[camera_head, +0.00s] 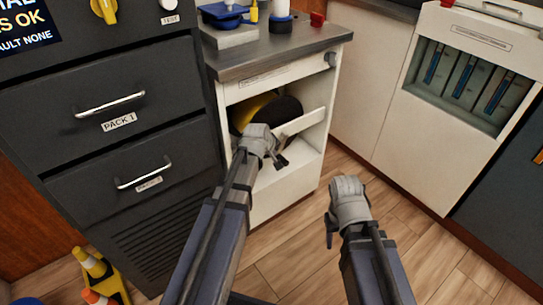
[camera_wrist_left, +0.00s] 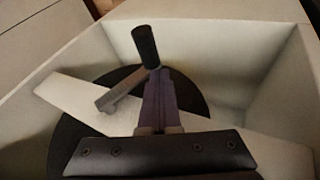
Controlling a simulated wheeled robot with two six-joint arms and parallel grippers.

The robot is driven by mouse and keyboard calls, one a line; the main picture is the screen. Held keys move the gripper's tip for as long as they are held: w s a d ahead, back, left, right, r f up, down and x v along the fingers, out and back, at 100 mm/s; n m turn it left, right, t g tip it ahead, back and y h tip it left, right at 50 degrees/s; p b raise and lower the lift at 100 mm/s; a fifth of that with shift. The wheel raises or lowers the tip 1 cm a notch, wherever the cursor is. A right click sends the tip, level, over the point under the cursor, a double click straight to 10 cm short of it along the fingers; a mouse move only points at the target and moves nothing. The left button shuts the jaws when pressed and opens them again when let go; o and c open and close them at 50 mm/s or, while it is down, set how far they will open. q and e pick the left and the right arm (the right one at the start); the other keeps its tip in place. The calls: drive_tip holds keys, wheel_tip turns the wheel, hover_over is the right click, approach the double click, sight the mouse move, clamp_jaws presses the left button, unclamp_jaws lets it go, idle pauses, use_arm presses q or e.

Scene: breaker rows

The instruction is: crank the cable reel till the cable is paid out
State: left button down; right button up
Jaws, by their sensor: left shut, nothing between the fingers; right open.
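The cable reel (camera_head: 286,108) is a black disc with a yellow part, inside the open bay of a white cabinet (camera_head: 268,205). In the left wrist view the black reel disc (camera_wrist_left: 190,93) lies behind a pale cross bar (camera_wrist_left: 75,98). The crank has a grey arm (camera_wrist_left: 118,92) and an upright black handle (camera_wrist_left: 145,46). My left gripper (camera_head: 281,162) is at the bay; its fingers (camera_wrist_left: 158,72) are shut and empty, close beside the handle's base. I cannot tell whether they touch it. My right gripper (camera_head: 331,232) is open and empty over the floor.
A dark drawer cabinet (camera_head: 75,130) stands left of the bay. A grey counter (camera_head: 275,50) with small items is above it. A white unit with a recess of grey-green modules (camera_head: 465,80) stands right. Yellow cones (camera_head: 92,264) stand on the floor at lower left.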

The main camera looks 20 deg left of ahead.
sight(277, 157)
use_arm(q)
drive_tip(key=f+b, duration=0.1)
drive_tip(key=w+d+f+t+b, duration=0.1)
drive_tip(key=b, duration=0.1)
drive_tip(key=shift+w+d+f+h, duration=0.1)
drive_tip(key=shift+w+f+h, duration=0.1)
drive_tip(key=shift+w+h, duration=0.15)
drive_tip(key=b, duration=0.1)
drive_tip(key=f+t+h+b, duration=0.1)
drive_tip(key=shift+w+d+n+b, duration=0.25)
drive_tip(key=shift+d+n+b, duration=0.05)
drive_tip(key=shift+b, duration=0.1)
drive_tip(key=shift+w+d+r+t, duration=0.1)
drive_tip(key=shift+w+d+t, duration=0.05)
drive_tip(key=shift+w+t, duration=0.15)
drive_tip(key=w+d, duration=0.1)
drive_tip(key=w, duration=0.1)
drive_tip(key=w+d, duration=0.2)
drive_tip(key=shift+d, duration=0.15)
idle(0.8)
